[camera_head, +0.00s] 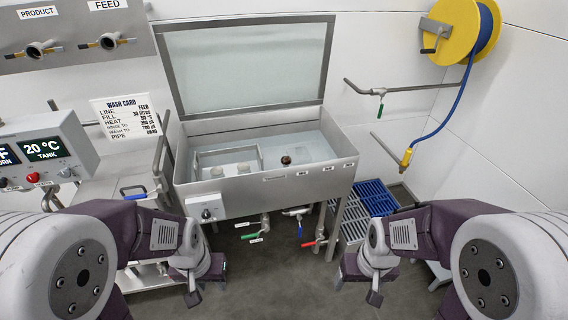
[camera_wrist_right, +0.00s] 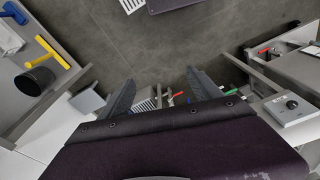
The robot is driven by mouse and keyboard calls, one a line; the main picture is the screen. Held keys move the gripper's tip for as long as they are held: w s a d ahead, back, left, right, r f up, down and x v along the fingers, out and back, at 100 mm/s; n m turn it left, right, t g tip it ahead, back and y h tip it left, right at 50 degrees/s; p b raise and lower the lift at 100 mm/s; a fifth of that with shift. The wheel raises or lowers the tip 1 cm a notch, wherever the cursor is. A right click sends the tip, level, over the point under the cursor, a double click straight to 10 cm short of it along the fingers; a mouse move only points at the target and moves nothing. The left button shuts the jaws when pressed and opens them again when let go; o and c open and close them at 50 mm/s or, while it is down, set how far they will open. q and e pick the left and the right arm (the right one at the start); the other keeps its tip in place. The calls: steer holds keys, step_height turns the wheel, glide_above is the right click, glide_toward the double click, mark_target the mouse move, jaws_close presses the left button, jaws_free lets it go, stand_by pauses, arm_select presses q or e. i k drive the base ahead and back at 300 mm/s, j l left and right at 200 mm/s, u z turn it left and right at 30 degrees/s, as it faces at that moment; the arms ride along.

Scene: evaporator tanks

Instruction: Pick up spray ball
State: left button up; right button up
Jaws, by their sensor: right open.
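No spray ball can be made out with certainty. A small dark round thing (camera_head: 286,160) sits inside the open steel tank (camera_head: 265,188); it is too small to tell whether it is the spray ball. My left gripper (camera_head: 207,287) hangs low in front of the tank, left of its middle, apart from it, and looks open and empty. My right gripper (camera_head: 357,287) hangs low in front, to the right. In the right wrist view its two fingers (camera_wrist_right: 163,92) are spread apart with nothing between them.
The tank's glazed lid (camera_head: 245,65) stands raised. Valves with green, blue and red handles (camera_head: 309,244) hang below the tank. A yellow hose reel (camera_head: 458,32) is on the wall. The right wrist view shows a black cup (camera_wrist_right: 35,81).

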mark_target(286, 161)
steer(key=i+l+u, duration=0.55)
steer(key=l, duration=0.35)
steer(key=i+l+u, duration=0.35)
steer(key=l, duration=0.4)
steer(key=i+l+u, duration=0.1)
steer(key=i+j, duration=0.35)
